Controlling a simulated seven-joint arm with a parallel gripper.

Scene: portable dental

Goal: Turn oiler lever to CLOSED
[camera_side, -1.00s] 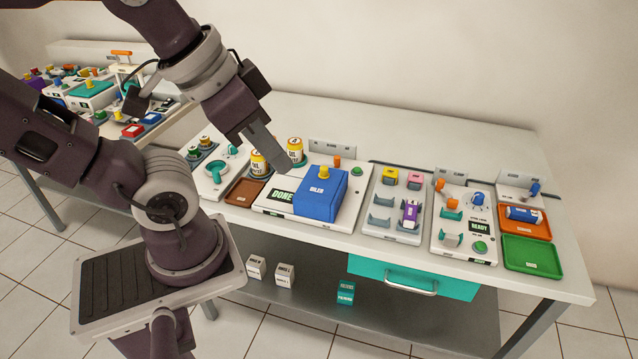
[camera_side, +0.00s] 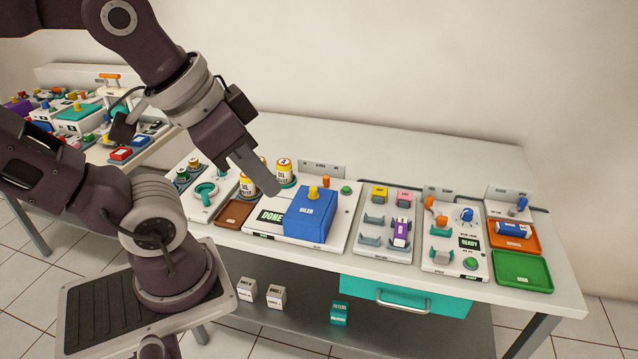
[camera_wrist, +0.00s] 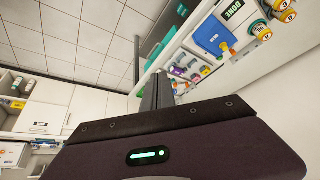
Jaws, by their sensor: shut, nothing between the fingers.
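The oiler is a blue box (camera_side: 305,222) with a yellow knob on top, on a white panel with a green DONE display (camera_side: 271,216). A small orange lever (camera_side: 326,182) stands upright behind the box, below a grey label plate; its marking is too small to read. My gripper (camera_side: 276,191) is shut and empty, above and left of the blue box in the side view, apart from the lever. In the wrist view the shut fingers (camera_wrist: 157,92) point towards the bench, and the blue box (camera_wrist: 211,36) shows at upper right.
Oil canisters (camera_side: 284,170) stand close behind the fingers. A green button (camera_side: 346,190) is right of the lever. Holders with small blocks (camera_side: 379,194), a READY panel (camera_side: 469,242) and orange and green trays (camera_side: 523,270) lie further right. The back strip of the bench is clear.

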